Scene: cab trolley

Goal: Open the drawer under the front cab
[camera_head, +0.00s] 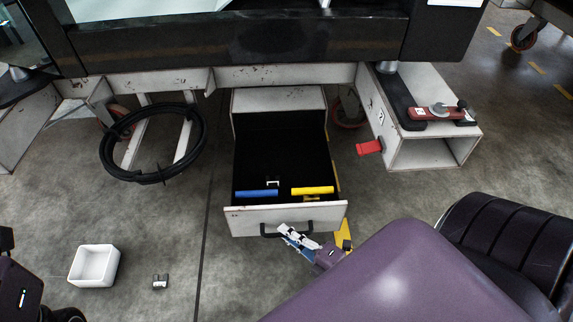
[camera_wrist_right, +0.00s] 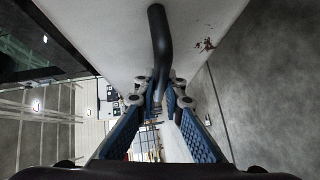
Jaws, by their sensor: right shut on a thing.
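The drawer (camera_head: 242,217) under the front cab is pulled out, with its dark interior showing in the head view. Inside lie a blue item (camera_head: 257,193) and a yellow item (camera_head: 312,190). The black bar handle (camera_head: 272,234) is on the drawer's white front. My right gripper (camera_head: 288,234) is at the handle's right part, shut on it. In the right wrist view the black handle (camera_wrist_right: 159,45) runs down between the blue-padded fingers (camera_wrist_right: 165,108). In the head view only a dark part of my left arm shows at the lower left edge; its gripper is not seen.
A white bin (camera_head: 94,265) and a small grey object (camera_head: 160,281) are on the floor at left. A black ring (camera_head: 108,160) hangs left of the drawer. A white open box (camera_head: 428,152) with a red-and-black tool (camera_head: 436,113) on top is at right.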

